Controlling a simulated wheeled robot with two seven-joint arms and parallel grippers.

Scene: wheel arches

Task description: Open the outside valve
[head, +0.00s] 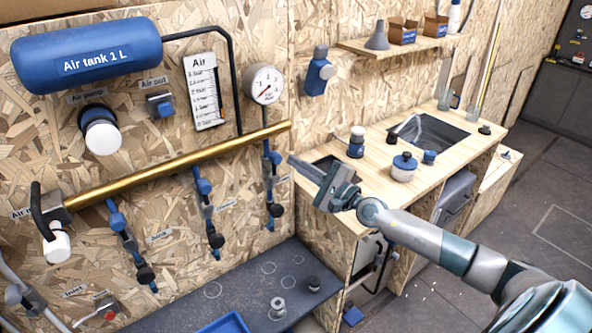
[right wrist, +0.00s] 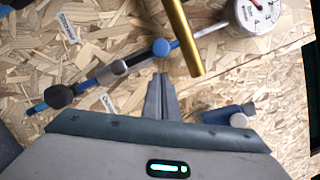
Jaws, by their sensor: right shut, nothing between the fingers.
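A brass pipe (head: 170,168) runs along the chipboard wall, with several blue-and-black valve lines hanging from it. The rightmost line has a blue valve knob (head: 275,157) near its top and a black fitting (head: 275,210) lower down. Labels beside the lines are too small to read surely, so I cannot tell which is the outside valve. My right gripper (head: 292,161) is shut and empty, just right of that knob. In the right wrist view its fingertips (right wrist: 161,76) point towards a blue knob (right wrist: 160,47) beside the pipe end, apparently apart from it. My left gripper is out of view.
A round gauge (head: 264,84) hangs above the pipe's right end. A wooden counter (head: 375,190) with a sink and blue-and-white jars stands to the right. A dark shelf (head: 235,287) with small metal parts lies below. The floor at right is mostly clear.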

